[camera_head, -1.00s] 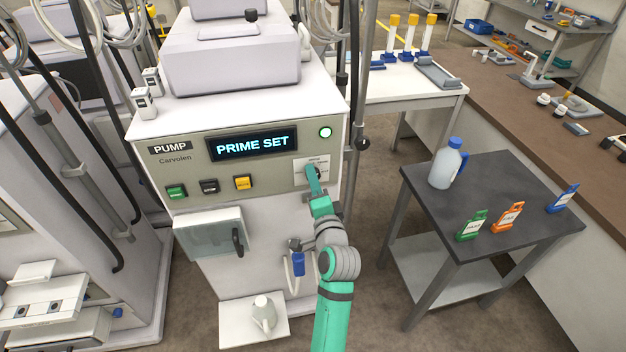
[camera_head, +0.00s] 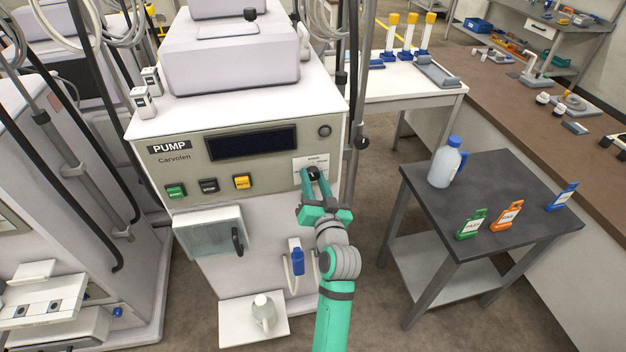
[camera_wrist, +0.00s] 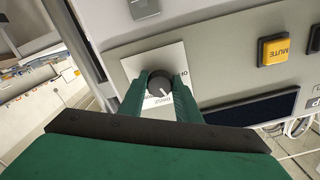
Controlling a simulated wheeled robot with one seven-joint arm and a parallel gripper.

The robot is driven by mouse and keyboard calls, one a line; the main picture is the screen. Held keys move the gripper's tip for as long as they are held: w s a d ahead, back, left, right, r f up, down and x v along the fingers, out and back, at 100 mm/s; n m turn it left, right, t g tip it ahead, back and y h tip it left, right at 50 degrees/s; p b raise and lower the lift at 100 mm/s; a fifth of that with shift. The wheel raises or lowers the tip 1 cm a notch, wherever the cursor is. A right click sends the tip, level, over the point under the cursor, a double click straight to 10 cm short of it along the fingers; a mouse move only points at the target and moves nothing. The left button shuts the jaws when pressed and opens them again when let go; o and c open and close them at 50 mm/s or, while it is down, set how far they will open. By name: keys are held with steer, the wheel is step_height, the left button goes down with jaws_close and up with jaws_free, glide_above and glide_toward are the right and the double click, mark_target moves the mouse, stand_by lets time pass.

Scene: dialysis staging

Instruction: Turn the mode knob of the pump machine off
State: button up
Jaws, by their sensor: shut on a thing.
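The pump machine (camera_head: 238,181) stands in the middle of the head view, with its front panel facing me. Its display (camera_head: 252,143) is dark, and the round lamp (camera_head: 324,131) at the panel's upper right is unlit. The black mode knob (camera_wrist: 158,84) sits on a white label plate (camera_wrist: 133,66), whose small print is only partly readable. My gripper (camera_head: 314,177) is at the panel's right side, shut on the knob with one green finger on each side. A white pointer line shows on the knob in the wrist view. The fingers hide part of the plate.
Green, black and yellow buttons (camera_head: 242,182) line the panel left of the knob. A clear-fronted box (camera_head: 208,232) with a black handle juts out below. A dark cart (camera_head: 490,185) with a jug and coloured tags stands to the right, with floor between.

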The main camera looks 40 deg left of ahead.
steer(key=n, duration=0.7)
steer(key=shift+w+d+f, duration=0.1)
steer(key=shift+d, duration=0.05)
steer(key=n, duration=0.6)
steer(key=shift+n, duration=0.4)
steer(key=o, duration=1.1)
steer(key=shift+c, duration=0.2)
steer(key=shift+d, duration=0.1)
steer(key=shift+d, duration=0.3)
steer(key=v, duration=1)
steer(key=shift+s, duration=0.3)
steer(key=shift+a, duration=0.1)
